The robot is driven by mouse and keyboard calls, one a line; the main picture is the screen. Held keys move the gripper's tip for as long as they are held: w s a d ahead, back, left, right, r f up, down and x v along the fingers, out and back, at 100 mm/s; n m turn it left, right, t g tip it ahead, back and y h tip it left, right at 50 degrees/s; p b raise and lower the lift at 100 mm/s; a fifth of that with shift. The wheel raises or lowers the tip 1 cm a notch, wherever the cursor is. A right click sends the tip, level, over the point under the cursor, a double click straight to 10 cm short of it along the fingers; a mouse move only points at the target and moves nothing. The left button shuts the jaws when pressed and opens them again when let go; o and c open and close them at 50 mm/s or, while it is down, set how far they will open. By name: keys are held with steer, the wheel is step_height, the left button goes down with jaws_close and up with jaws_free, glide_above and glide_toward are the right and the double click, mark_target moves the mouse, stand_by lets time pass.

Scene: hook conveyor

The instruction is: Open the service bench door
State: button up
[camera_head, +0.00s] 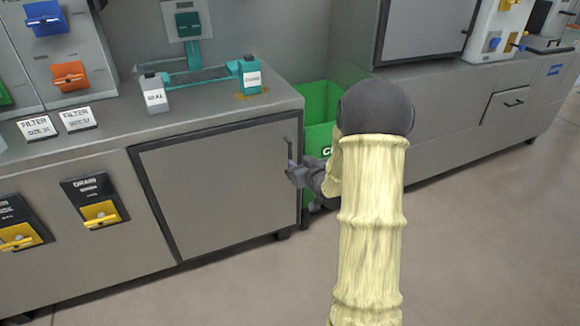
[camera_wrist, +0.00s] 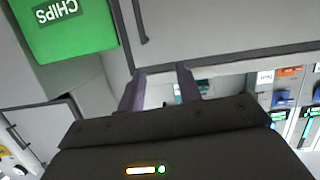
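The service bench door (camera_head: 220,185) is a flat grey panel in a dark frame on the bench front. It looks shut in the head view. Its dark upright bar handle (camera_head: 289,151) is near the right edge. My gripper (camera_head: 293,172) is at the handle's lower part, partly hidden by my own arm. In the wrist view the door (camera_wrist: 215,25) and handle (camera_wrist: 140,22) show beyond the fingertips. My gripper (camera_wrist: 160,72) has two purple-grey fingers standing apart, with nothing seen held between them. Contact with the handle cannot be told.
A green chips bin (camera_head: 319,125) stands just right of the door; it also shows in the wrist view (camera_wrist: 70,35). A teal and white fixture (camera_head: 205,75) sits on the bench top. Yellow drain handles (camera_head: 100,213) are left of the door. The floor in front is clear.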

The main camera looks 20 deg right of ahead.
mark_target(291, 152)
steer(key=d+f+t+b, duration=0.3)
steer(key=d+f+b, duration=0.1)
steer(key=f+b, duration=0.3)
steer(key=shift+w+d+f+y+b, duration=0.3)
steer(key=shift+w+f+b, duration=0.1)
steer(key=shift+f, duration=0.55)
steer(key=w+b, duration=0.5)
steer(key=w, duration=1)
steer(key=shift+w+f, duration=0.15)
steer(key=shift+w, duration=1.1)
jaws_close()
